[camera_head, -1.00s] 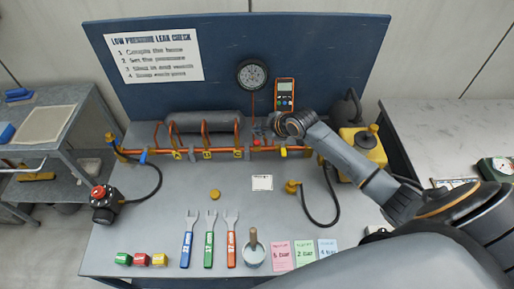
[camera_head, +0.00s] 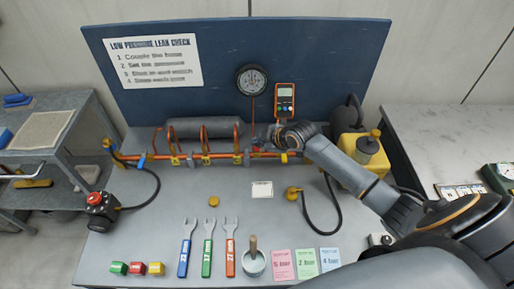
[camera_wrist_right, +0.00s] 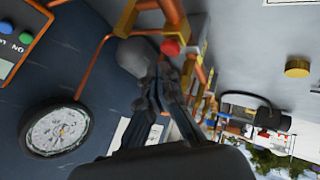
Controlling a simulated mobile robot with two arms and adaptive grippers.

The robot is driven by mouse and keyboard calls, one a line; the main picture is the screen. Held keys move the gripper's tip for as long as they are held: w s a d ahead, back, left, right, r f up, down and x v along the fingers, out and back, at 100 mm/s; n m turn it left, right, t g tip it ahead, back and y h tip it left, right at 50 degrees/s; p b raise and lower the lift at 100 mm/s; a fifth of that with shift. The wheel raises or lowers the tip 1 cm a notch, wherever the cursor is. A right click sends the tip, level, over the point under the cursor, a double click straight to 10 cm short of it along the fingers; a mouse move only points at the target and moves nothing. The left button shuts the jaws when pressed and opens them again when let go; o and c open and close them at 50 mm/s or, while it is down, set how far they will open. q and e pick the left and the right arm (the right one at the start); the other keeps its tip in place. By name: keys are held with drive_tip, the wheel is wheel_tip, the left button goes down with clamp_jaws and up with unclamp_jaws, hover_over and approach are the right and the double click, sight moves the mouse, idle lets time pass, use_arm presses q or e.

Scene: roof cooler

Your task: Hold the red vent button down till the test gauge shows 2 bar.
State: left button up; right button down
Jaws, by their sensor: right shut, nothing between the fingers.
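The red vent button (camera_wrist_right: 170,47) shows in the wrist view beside the copper and brass pipework, just past my right fingertips. My right gripper (camera_wrist_right: 163,72) is shut and empty, its tips close to the button; I cannot tell whether they touch it. In the head view the right gripper (camera_head: 270,136) is at the pipe, below the gauge, and the button is mostly hidden there. The round test gauge (camera_head: 252,80) is on the blue back panel and also shows in the wrist view (camera_wrist_right: 55,130). Its needle is too small to read. My left gripper is out of view.
An orange meter (camera_head: 285,99) hangs right of the gauge. A yellow canister (camera_head: 364,150) stands beside my right forearm. The copper pipe (camera_head: 215,156) with yellow fittings runs along the bench. Several wrenches, a pot (camera_head: 254,262) and coloured cards lie in front. The middle bench is mostly clear.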

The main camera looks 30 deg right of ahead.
drive_tip(key=shift+f, duration=0.15)
idle(0.6)
drive_tip(key=shift+f, duration=0.25)
drive_tip(key=shift+s+f+b, duration=0.15)
drive_tip(key=shift+f+b, duration=0.35)
drive_tip(key=shift+f, duration=0.2)
idle(2.2)
drive_tip(key=shift+r, duration=0.15)
idle(1.6)
drive_tip(key=shift+r+p, duration=0.9)
